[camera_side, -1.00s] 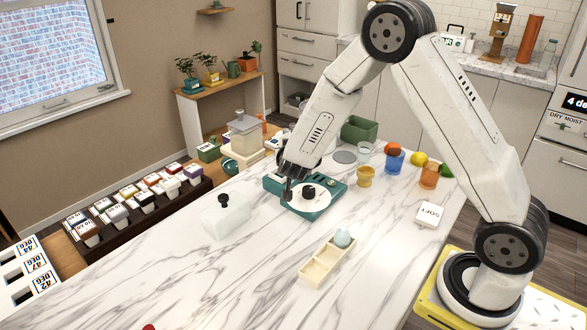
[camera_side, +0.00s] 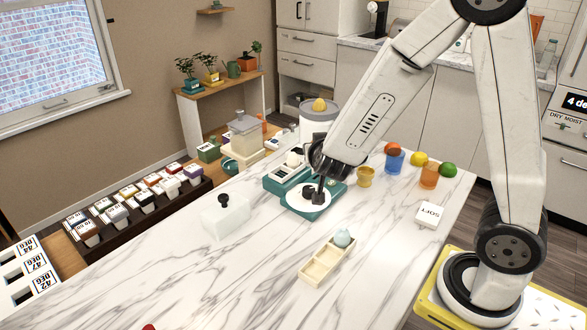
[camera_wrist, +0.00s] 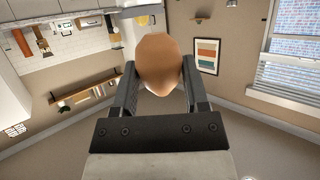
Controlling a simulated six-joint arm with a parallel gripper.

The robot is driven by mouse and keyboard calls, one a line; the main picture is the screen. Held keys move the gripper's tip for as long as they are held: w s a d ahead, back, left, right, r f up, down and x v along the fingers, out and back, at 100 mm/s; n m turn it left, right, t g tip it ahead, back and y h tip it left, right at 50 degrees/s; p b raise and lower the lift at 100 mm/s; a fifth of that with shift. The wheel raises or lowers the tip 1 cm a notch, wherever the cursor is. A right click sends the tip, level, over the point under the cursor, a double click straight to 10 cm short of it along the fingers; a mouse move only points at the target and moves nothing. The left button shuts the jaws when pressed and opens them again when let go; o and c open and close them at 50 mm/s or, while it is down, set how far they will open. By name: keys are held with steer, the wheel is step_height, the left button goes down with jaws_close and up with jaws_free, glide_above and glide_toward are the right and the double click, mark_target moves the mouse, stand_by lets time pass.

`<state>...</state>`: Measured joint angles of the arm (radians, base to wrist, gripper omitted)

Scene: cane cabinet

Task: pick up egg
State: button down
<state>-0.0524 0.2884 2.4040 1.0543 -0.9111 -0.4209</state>
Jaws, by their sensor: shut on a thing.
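In the wrist view a brown egg (camera_wrist: 159,63) sits between the two dark fingers of my gripper (camera_wrist: 160,85), which are shut on it. In the side view my gripper (camera_side: 320,190) is over the white round plate of a teal device (camera_side: 332,203), beside a black knob-like piece (camera_side: 308,192). I cannot make out the brown egg in the side view. A pale blue egg (camera_side: 342,237) rests in the far end of a cream tray (camera_side: 320,265). A whitish rounded thing (camera_side: 293,158) is at the device's back left.
A clear box with a black knob (camera_side: 225,215) stands left of the device. A yellow cup (camera_side: 365,177), coloured cups with fruit (camera_side: 429,178) and a white SOFT block (camera_side: 431,214) lie to the right.

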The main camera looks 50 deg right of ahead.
steer(key=shift+s+d, duration=0.1)
stand_by(0.7)
steer(key=d+f, duration=0.1)
steer(key=d, duration=1.1)
glide_above(365, 177)
steer(key=w, duration=0.1)
step_height(365, 177, down, 2)
steer(key=shift+s+d+f, duration=0.15)
steer(key=shift+s+d, duration=0.05)
steer(key=shift+d, duration=0.25)
steer(key=shift+s+d+f, duration=0.15)
steer(key=shift+d, duration=0.3)
steer(key=shift+f, duration=0.2)
steer(key=shift+f, duration=4.7)
